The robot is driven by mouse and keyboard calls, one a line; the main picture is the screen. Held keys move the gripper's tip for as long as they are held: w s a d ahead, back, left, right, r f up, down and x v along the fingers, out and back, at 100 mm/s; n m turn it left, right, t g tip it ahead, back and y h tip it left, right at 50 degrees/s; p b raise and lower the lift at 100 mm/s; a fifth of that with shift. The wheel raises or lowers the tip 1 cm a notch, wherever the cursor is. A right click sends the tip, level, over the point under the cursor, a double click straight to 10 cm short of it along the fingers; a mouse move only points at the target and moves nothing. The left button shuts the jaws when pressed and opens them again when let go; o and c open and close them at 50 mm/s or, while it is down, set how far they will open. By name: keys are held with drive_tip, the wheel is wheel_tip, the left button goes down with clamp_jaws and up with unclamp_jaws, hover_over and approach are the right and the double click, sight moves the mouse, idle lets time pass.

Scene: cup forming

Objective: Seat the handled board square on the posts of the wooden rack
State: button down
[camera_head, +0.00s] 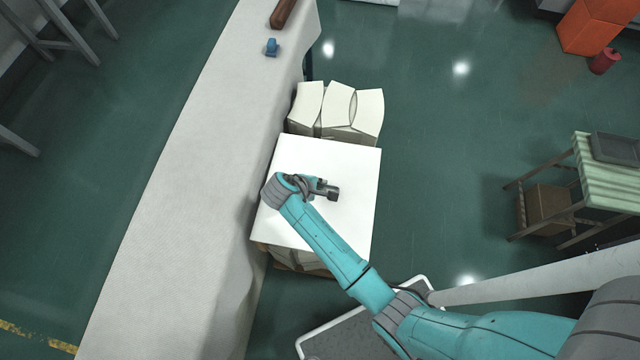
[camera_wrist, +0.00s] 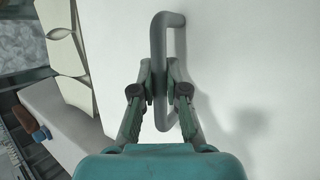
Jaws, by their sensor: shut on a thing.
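The handled board is a white square panel (camera_head: 345,165) in the head view, beside the long table. Its grey bar handle (camera_wrist: 158,75) shows upright in the wrist view, standing off the board's white face (camera_wrist: 240,50). My gripper (camera_wrist: 160,88) is shut on the handle, one finger on each side of it. In the head view my gripper (camera_head: 325,190) is over the middle of the board. The wooden rack and its posts are mostly hidden under the board; a brown edge (camera_head: 285,266) shows below it. I cannot tell whether the board touches the posts.
White curved blocks (camera_head: 338,108) stand just beyond the board's far edge, and more show under its near edge. The long pale table (camera_head: 190,170) runs close along the left. A blue item (camera_head: 271,47) and a brown one (camera_head: 284,12) lie on it. Green floor is open to the right.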

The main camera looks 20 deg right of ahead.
drive_tip(key=shift+f, duration=0.45)
drive_tip(key=c, duration=1.1)
unclamp_jaws()
drive_tip(key=v, duration=1.2)
